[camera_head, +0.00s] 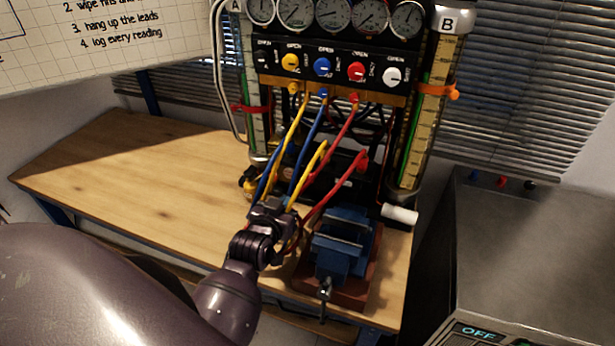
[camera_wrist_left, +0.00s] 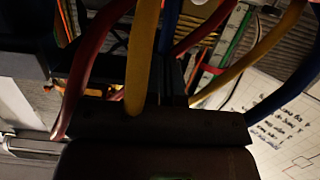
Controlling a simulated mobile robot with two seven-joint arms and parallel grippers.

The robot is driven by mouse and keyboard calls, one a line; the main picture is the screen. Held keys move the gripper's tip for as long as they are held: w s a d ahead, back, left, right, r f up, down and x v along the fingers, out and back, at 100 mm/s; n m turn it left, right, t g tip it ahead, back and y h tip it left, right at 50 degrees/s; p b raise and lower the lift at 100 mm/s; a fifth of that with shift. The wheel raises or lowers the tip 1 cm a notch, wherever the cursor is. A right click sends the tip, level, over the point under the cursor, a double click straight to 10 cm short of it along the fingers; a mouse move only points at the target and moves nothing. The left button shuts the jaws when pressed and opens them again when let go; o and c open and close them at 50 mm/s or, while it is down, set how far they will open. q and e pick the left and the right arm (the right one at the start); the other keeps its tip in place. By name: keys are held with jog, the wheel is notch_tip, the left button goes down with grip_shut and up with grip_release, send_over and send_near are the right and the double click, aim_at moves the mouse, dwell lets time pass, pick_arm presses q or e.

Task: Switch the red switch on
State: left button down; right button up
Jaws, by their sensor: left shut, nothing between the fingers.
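No part is plainly readable as a red switch. A red knob (camera_head: 357,71) sits on the black valve panel (camera_head: 325,66), between a blue and a white knob. A small red post (camera_head: 474,177) stands at the back of the grey cabinet on the right. My left gripper (camera_head: 272,208) is shut and empty, low in front of the rig among the coloured hoses, below and left of the red knob. The left wrist view shows it dark at the bottom, with red, yellow and blue hoses close around it; its fingertips are hard to make out. My right gripper is out of view.
A blue vise (camera_head: 342,245) stands just right of the left gripper. The grey cabinet (camera_head: 540,250) has a lit OFF display (camera_head: 478,333). Yellow, blue and red hoses (camera_head: 340,125) hang below the panel. The wooden bench (camera_head: 130,185) is clear at left.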

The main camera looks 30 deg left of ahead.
pick_arm(q)
send_near(308, 173)
jog(key=x, duration=0.6)
jog(key=shift+x, duration=0.8)
jog(key=shift+w, duration=0.1)
